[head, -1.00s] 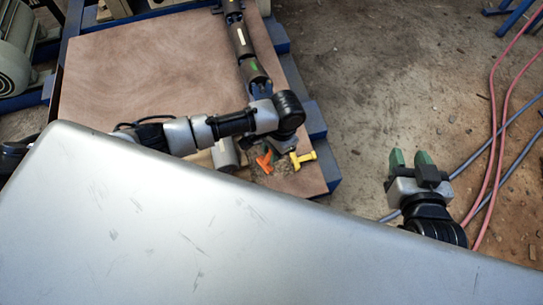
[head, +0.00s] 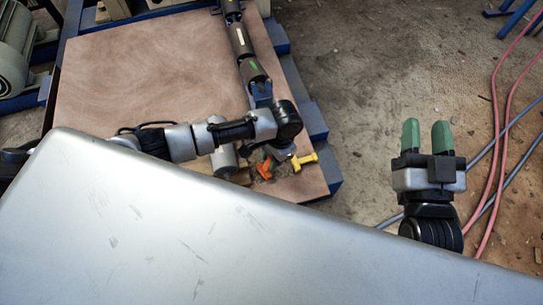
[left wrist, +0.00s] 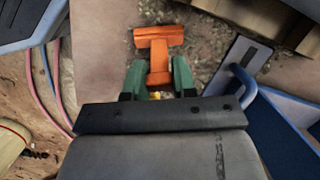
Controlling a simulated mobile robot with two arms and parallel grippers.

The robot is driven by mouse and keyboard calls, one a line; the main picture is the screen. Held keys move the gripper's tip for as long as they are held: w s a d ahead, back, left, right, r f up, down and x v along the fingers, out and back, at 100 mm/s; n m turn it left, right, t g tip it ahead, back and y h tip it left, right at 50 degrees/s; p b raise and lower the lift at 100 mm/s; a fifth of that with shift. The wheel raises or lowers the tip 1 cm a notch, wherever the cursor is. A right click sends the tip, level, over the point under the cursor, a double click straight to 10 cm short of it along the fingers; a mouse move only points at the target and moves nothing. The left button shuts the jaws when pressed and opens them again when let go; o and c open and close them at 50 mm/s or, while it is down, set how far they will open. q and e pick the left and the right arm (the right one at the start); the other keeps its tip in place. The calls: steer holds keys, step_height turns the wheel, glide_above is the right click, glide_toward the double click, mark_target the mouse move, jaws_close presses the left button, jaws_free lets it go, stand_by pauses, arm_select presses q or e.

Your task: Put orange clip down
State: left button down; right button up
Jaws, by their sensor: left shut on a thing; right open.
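The orange clip (left wrist: 159,52) is T-shaped, and its stem sits between the green fingers of my left gripper (left wrist: 159,78) in the left wrist view. The left gripper is shut on it, low over gravelly rubble. The clip also shows in the head view (head: 264,169), just below the arm's bend, which hides most of that gripper. I cannot tell whether the clip touches the surface below. My right gripper (head: 427,138) is open and empty, with its green fingers pointing up the picture, away from the clip.
A yellow clip-like piece (head: 303,161) lies close right of the orange clip. A brown board (head: 150,75) with a blue frame (head: 318,150) spreads around them. Pink hoses (head: 497,130) run along the floor at right. My grey body panel fills the lower picture.

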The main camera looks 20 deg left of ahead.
arm_select(q)
steer(key=shift+f, duration=0.15)
steer(key=c, duration=0.9)
jaws_free()
